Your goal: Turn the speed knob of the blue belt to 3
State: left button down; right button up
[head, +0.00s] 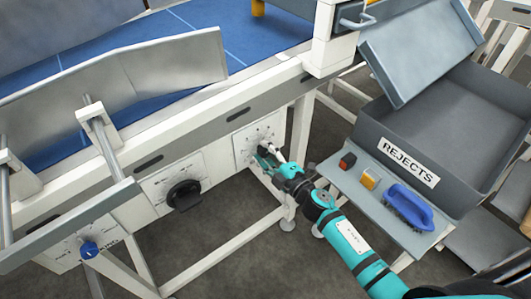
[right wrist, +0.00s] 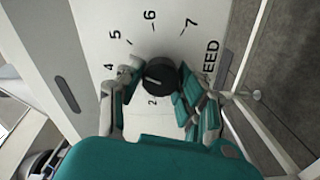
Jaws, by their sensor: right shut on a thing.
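The blue belt (head: 262,30) runs across the top of the head view. On its frame's front, a white dial panel (head: 258,132) carries a speed knob, mostly hidden there by my right gripper (head: 268,153). In the right wrist view the knob (right wrist: 157,70) is round and black with a pale pointer mark. My right gripper (right wrist: 155,83) is shut on it, one finger on each side. The digits 2, 4, 5, 6 and 7 and the letters "EED" show around it. The pointer lies towards the left, near the 3–4 side; its exact number is unclear. My left gripper is not in view.
Left along the frame are a panel with a larger black knob (head: 184,194) and one with a blue knob (head: 89,249). At right, a grey bin with a REJECTS label (head: 411,162) stands behind a shelf holding a blue-handled brush (head: 408,207) and small blocks.

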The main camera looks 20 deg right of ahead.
jog(key=o, duration=1.2)
jog(key=shift+c, duration=0.2)
jog(key=shift+s, duration=0.1)
jog(key=v, duration=1.2)
